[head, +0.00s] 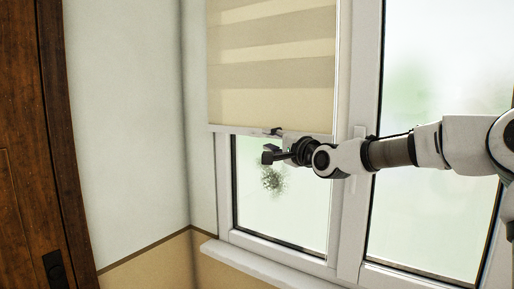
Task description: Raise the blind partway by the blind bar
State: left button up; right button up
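A beige striped blind (272,70) covers the upper part of the left window pane. Its pale blind bar (232,129) runs along the bottom edge, a little above the middle of the picture. My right gripper (271,144) comes in from the right at the bar's middle. Its dark fingers are spread, one at the height of the bar and one below it. I cannot tell whether a finger touches the bar. My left gripper is not in view.
A white window frame (347,246) with a handle (358,132) stands behind my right arm. A white sill (262,268) juts out below. A brown wooden door (22,150) is at the far left, with bare wall (125,120) between.

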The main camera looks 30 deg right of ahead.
aim_at(256, 136)
jog(key=w+p, duration=0.1)
jog(key=w, duration=0.6)
jog(key=shift+w+a+r, duration=0.1)
jog(key=shift+r, duration=0.05)
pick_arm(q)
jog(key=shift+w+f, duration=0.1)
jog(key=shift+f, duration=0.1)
pick_arm(e)
grip_shut()
